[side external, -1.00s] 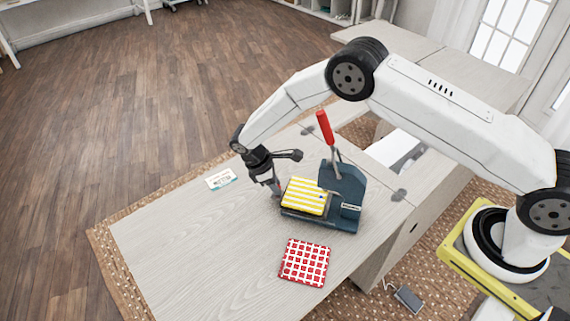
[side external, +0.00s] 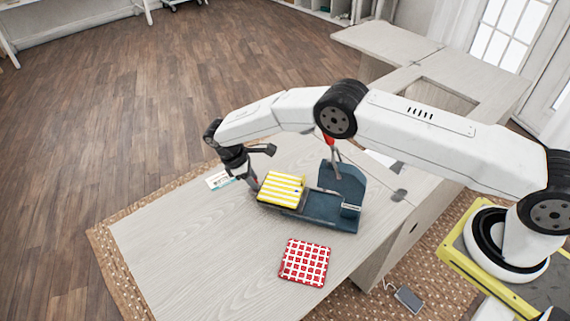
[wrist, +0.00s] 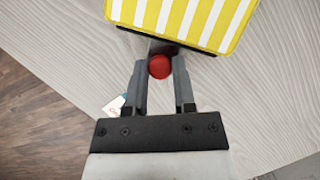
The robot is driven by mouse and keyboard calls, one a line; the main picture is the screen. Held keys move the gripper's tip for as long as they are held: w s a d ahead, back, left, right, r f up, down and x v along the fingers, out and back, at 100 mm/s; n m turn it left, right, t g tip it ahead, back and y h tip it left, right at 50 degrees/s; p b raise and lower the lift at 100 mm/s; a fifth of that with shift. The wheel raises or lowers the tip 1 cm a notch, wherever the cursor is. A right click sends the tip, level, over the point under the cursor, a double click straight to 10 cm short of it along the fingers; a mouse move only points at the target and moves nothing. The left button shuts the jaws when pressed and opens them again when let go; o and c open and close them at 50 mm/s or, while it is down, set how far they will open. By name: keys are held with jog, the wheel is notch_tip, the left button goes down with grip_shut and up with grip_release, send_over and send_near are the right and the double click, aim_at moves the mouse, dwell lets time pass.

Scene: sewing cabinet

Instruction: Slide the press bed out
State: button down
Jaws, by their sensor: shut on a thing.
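The press (side external: 346,187) is a dark blue-grey machine with a red-handled lever (side external: 328,141), partly hidden by my arm. Its bed carries a yellow-and-white striped pad (side external: 281,188) and sticks out to the left of the body, leaving bare base (side external: 325,208) between pad and body. My gripper (side external: 254,184) is at the bed's left end. In the wrist view my gripper (wrist: 160,72) is shut on a round red knob (wrist: 160,67) at the bed's edge, just below the striped pad (wrist: 185,18).
A red-and-white checked pad (side external: 305,262) lies on the pale wood table (side external: 200,250) in front of the press. A small printed card (side external: 220,180) lies behind my gripper. The table's left part is clear. A phone-like device (side external: 408,298) lies on the floor.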

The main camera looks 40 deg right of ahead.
jog(key=shift+w+a, duration=0.3)
jog(key=shift+w, duration=0.35)
jog(key=c, duration=0.7)
grip_release()
jog(key=shift+a, duration=0.1)
jog(key=shift+c, duration=0.2)
jog(key=shift+r, duration=0.1)
jog(key=v, duration=0.7)
jog(key=shift+r, duration=0.35)
jog(key=shift+a, duration=0.1)
